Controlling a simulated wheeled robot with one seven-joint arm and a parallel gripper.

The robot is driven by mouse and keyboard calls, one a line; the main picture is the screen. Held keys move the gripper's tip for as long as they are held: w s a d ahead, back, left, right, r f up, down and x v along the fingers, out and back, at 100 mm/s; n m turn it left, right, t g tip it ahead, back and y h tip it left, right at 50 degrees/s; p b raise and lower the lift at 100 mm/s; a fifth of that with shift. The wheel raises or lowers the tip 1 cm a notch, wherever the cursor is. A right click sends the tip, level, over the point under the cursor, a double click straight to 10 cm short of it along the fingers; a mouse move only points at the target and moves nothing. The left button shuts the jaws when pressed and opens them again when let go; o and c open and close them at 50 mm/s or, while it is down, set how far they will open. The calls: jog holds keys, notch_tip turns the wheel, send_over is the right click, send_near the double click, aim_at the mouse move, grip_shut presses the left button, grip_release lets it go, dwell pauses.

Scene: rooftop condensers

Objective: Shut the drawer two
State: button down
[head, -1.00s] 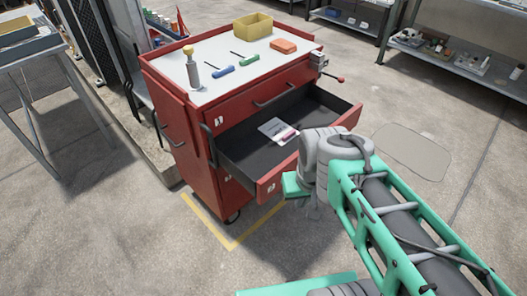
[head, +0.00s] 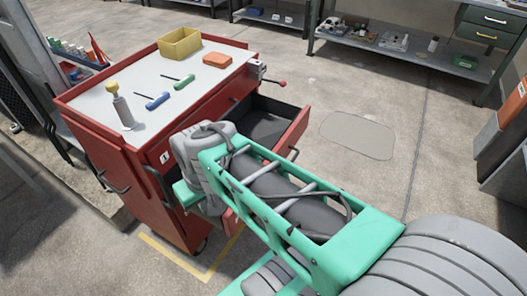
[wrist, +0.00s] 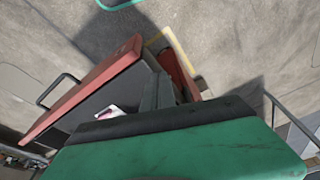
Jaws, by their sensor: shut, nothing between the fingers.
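Drawer two (head: 292,137) stands pulled out of the red tool cabinet (head: 125,180); my arm hides much of it in the head view. In the wrist view its red front (wrist: 88,88) with a black handle (wrist: 58,90) shows at the left, with the dark inside and a pale packet (wrist: 108,112) behind it. My gripper (wrist: 170,122) is shut and empty. Its green and black body fills the bottom of the wrist view and overlaps the drawer there; I cannot tell whether it touches. In the head view the fingertips are hidden.
A vise (head: 256,70) with a red-tipped handle juts from the cabinet's right edge. The floor right of the cabinet is clear.

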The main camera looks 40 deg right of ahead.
jog(key=d+m, duration=0.1)
jog(key=d, duration=0.2)
jog(key=w+d+m+y, duration=0.1)
jog(key=d+m, duration=0.1)
jog(key=d, duration=0.1)
jog(key=w+d+m+p, duration=0.1)
jog(key=d, duration=0.3)
jog(key=shift+w+d+f+m+y, duration=0.1)
jog(key=shift+w+f+m+y, duration=0.1)
jog(key=shift+f+m+y, duration=0.15)
jog(key=s+d+r+m+t+y+p, duration=0.1)
jog(key=s+d+m+t, duration=0.2)
jog(key=s+d+m, duration=0.5)
jog(key=s+d+m+t+p, duration=0.1)
jog(key=s+d+t, duration=0.25)
jog(key=d, duration=0.85)
jog(key=b+x, duration=0.1)
jog(key=x, duration=0.3)
jog(key=w+r+b+x, duration=0.1)
jog(key=x, duration=0.3)
jog(key=a+x, duration=0.1)
jog(key=x, duration=0.3)
jog(key=shift+w+r+b, duration=0.15)
jog(key=shift+r+b, duration=0.2)
jog(key=shift+b, duration=0.05)
jog(key=shift+w+a, duration=0.1)
jog(key=shift+w, duration=0.3)
jog(key=shift+w+r, duration=0.1)
